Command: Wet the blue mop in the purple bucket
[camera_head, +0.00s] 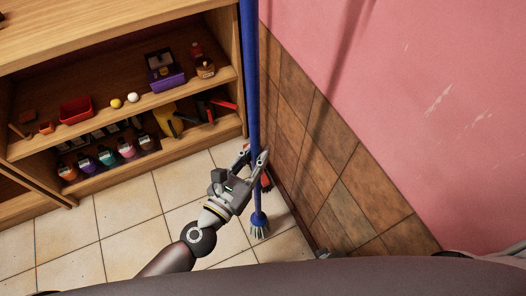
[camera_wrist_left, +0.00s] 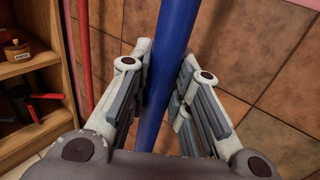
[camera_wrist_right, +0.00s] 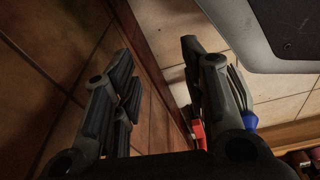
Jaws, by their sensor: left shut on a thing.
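The blue mop (camera_head: 253,90) stands nearly upright by the tiled wall, its pale fringed head (camera_head: 259,230) low over the floor tiles. My left gripper (camera_head: 256,154) is shut on its handle, low down above the head. In the left wrist view the blue handle (camera_wrist_left: 170,65) runs between both fingers. My right gripper (camera_wrist_right: 158,58) is open and empty. The mop's blue collar (camera_wrist_right: 249,120) shows to its right, partly behind a finger. A small purple container (camera_head: 170,81) sits on the upper shelf; I cannot tell whether it is the bucket.
A wooden shelf (camera_head: 120,110) at the left holds a red tray (camera_head: 76,109), two small balls and several coloured pots. A red pole (camera_wrist_left: 86,60) stands close beside the mop. The tiled wall (camera_head: 330,165) is close on the right. Floor tiles (camera_head: 120,210) at the left are clear.

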